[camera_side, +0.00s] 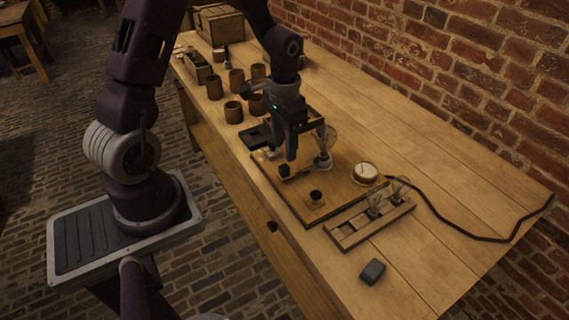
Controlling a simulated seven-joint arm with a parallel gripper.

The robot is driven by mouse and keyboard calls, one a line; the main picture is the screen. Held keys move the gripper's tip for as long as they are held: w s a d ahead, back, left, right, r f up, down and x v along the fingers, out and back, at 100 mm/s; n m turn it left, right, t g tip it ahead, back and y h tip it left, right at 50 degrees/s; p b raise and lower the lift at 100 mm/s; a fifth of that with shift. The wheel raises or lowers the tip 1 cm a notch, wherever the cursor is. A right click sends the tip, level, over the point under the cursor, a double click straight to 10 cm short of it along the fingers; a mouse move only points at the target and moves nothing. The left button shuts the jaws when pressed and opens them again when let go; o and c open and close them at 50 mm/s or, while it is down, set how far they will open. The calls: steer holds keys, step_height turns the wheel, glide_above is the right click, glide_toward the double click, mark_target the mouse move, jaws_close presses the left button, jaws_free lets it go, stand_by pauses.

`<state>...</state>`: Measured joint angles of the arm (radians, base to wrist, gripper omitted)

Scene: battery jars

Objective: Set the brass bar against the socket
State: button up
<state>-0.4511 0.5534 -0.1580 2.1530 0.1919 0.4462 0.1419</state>
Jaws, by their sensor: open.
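My gripper (291,156) is open and points down over the wooden board (330,178). Its fingers are small and dark here, and I see nothing held between them. A clear glass bulb (327,137) stands upright in a pale socket (322,161) just right of the gripper. A small tan strip with a black knob (284,170) lies on the board close under the fingertips. It may be the brass bar, but it is too small and too hidden to be sure. I cannot tell whether it touches the socket.
A round white-faced dial (365,173) and a small black-topped post (316,196) sit on the board. A wooden rack (348,232) with bulbs, a dark block (372,271) and a black cable (480,238) lie to the right. Several brown jars (214,87) stand behind.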

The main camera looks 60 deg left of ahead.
mark_target(284, 166)
step_height(284, 166, down, 7)
steer(key=shift+r, duration=0.1)
jaws_close()
